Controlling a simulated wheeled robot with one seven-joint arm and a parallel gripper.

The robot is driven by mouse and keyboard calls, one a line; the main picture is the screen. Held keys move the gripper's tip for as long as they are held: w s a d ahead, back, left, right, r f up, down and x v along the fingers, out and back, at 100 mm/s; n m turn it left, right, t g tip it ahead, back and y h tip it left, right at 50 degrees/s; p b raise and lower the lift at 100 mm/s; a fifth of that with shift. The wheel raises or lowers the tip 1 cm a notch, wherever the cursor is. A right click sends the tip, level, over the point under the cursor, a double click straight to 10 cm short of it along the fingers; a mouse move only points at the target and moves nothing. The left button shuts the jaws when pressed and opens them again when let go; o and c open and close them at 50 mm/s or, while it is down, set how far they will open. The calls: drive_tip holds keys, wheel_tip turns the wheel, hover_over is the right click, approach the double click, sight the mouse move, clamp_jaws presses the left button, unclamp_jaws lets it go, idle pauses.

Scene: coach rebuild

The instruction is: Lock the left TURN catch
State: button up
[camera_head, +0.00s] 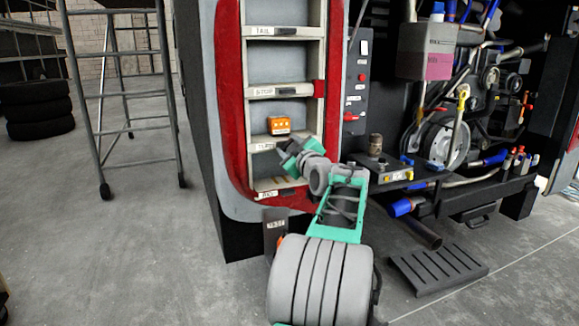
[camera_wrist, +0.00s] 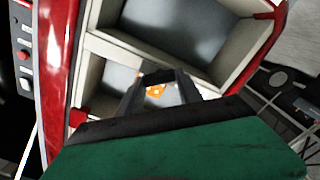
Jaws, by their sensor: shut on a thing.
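The left lamp housing (camera_head: 284,64) is a red-framed column of pale bays with labelled crossbars. An orange lamp (camera_head: 278,125) sits in the bay just above the bar with the TURN label (camera_head: 264,146); part of the orange shows between my fingers in the wrist view (camera_wrist: 156,91). My gripper (camera_head: 287,149) is at this bar, just right of the label. Its dark fingers (camera_wrist: 160,80) are shut on the TURN catch, which they hide, so its angle cannot be told. Small dark catches show on the TAIL bar (camera_head: 287,32) and STOP bar (camera_head: 287,91).
A switch panel (camera_head: 356,75) stands right of the housing. Further right is the open engine bay with a pulley wheel (camera_head: 441,140) and hoses. A metal scaffold (camera_head: 125,90) and stacked tyres (camera_head: 38,108) stand left. A black slatted grate (camera_head: 438,268) lies on the floor.

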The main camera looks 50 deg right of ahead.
drive_tip(key=n+b, duration=0.6)
drive_tip(key=b, duration=0.1)
drive_tip(key=n+b, duration=0.4)
drive_tip(key=shift+f, duration=0.3)
drive_tip(key=shift+b, duration=0.3)
drive_tip(key=o, duration=1.4)
drive_tip(key=shift+a+r, duration=0.1)
drive_tip(key=v, duration=0.7)
drive_tip(key=shift+s+a, duration=0.2)
drive_tip(key=shift+s, duration=0.15)
